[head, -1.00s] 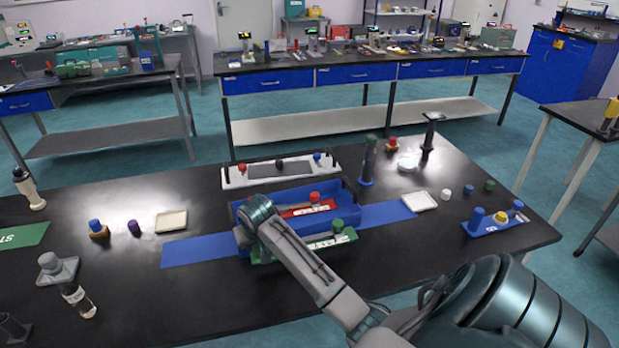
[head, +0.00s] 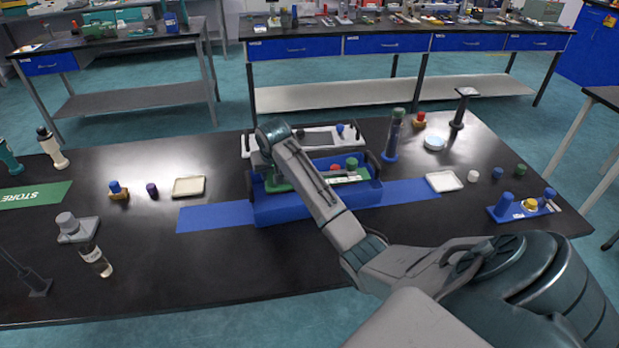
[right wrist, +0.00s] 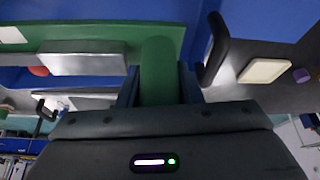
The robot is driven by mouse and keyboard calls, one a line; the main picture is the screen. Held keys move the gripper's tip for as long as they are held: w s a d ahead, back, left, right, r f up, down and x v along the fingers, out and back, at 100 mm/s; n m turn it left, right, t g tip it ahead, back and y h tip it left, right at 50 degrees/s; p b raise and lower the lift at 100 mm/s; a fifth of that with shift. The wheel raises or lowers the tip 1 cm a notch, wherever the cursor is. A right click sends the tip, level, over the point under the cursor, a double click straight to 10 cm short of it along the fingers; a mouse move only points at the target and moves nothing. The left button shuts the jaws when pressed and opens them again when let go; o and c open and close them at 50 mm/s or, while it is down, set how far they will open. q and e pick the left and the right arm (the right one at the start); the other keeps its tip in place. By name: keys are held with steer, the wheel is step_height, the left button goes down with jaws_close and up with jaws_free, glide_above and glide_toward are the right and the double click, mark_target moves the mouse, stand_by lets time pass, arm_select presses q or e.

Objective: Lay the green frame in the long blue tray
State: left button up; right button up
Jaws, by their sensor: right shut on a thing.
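The green frame (head: 276,185) is over the long blue tray (head: 310,209), largely within its outline in the head view. Its green knob (head: 352,163) and pale label show at the right; my arm covers its middle. I cannot tell whether it touches the tray's floor. In the right wrist view, my right gripper (right wrist: 158,88) is shut on a green post of the frame (right wrist: 90,32). In the head view the fingers are hidden behind my arm. A red knob (head: 335,168) shows behind the frame. My left gripper is not in view.
A white rack (head: 247,143) stands right behind the tray. A blue strip (head: 215,217) runs under it, with pale dishes (head: 188,187) and (head: 443,181) at either side. A tall dark cylinder (head: 394,135) stands behind right. The table in front is clear.

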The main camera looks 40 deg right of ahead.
mark_target(273, 186)
steer(key=f, duration=0.1)
steer(key=f+p, duration=0.1)
steer(key=f, duration=0.3)
steer(key=shift+w+p, duration=0.3)
steer(key=shift+f, duration=0.3)
step_height(273, 186, down, 3)
steer(key=shift+f+p, duration=0.2)
steer(key=shift+p, duration=0.25)
steer(key=shift+f, duration=0.45)
steer(key=o, duration=1.1)
steer(key=shift+o, duration=0.2)
